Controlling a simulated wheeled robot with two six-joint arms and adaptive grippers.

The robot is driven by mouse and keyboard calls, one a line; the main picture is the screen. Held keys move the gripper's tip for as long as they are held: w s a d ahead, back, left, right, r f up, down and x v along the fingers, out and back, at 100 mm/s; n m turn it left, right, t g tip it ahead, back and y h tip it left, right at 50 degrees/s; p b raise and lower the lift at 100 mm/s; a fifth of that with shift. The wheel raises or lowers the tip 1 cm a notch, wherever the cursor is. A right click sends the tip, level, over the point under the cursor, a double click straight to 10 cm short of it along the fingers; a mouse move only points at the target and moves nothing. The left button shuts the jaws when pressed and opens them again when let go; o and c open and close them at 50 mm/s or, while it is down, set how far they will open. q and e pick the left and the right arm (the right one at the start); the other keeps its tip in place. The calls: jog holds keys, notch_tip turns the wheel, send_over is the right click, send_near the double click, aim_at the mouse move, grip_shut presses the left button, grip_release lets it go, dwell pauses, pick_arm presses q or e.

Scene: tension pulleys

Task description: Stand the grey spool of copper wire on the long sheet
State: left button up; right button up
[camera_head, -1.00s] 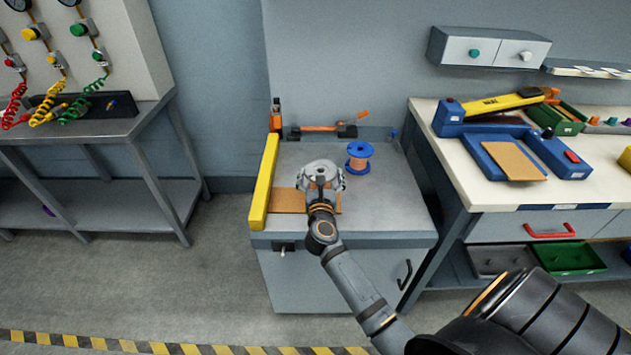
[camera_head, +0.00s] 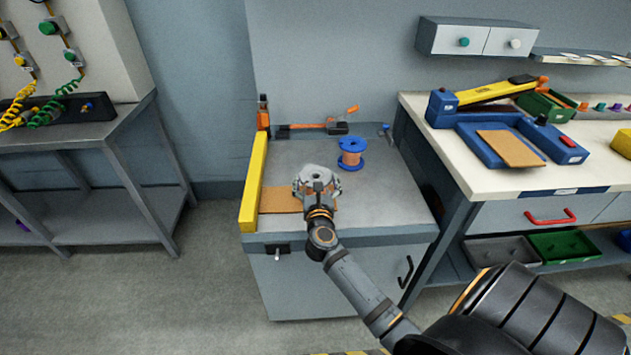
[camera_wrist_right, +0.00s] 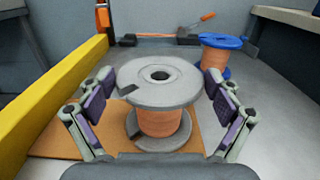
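The grey spool of copper wire (camera_wrist_right: 160,118) stands upright in the right wrist view, its lower flange over the brown sheet (camera_wrist_right: 60,143), near the sheet's right part. In the head view the sheet (camera_head: 279,200) lies on the grey bench, and my right gripper (camera_head: 317,183) covers most of the spool. My right gripper (camera_wrist_right: 158,103) is open, with one finger on each side of the spool and a visible gap at the left finger. The gap at the right finger is narrow. My left gripper is not in view.
A blue spool of copper wire (camera_head: 352,153) stands behind and right of my gripper. A yellow bar (camera_head: 253,183) runs along the bench's left edge. An orange-handled tool (camera_head: 318,126) lies at the back. The bench's right part is clear.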

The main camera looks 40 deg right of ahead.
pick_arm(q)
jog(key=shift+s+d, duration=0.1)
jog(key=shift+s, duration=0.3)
pick_arm(e)
jog(key=shift+o, duration=0.5)
jog(key=shift+a+r, duration=0.1)
jog(key=shift+a, duration=0.05)
jog(key=v, duration=0.6)
jog(key=shift+s+a, duration=0.15)
jog(key=shift+s, duration=0.2)
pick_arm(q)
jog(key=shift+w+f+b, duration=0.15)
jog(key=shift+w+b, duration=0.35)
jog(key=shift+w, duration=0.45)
pick_arm(e)
jog(key=shift+v, duration=2.6)
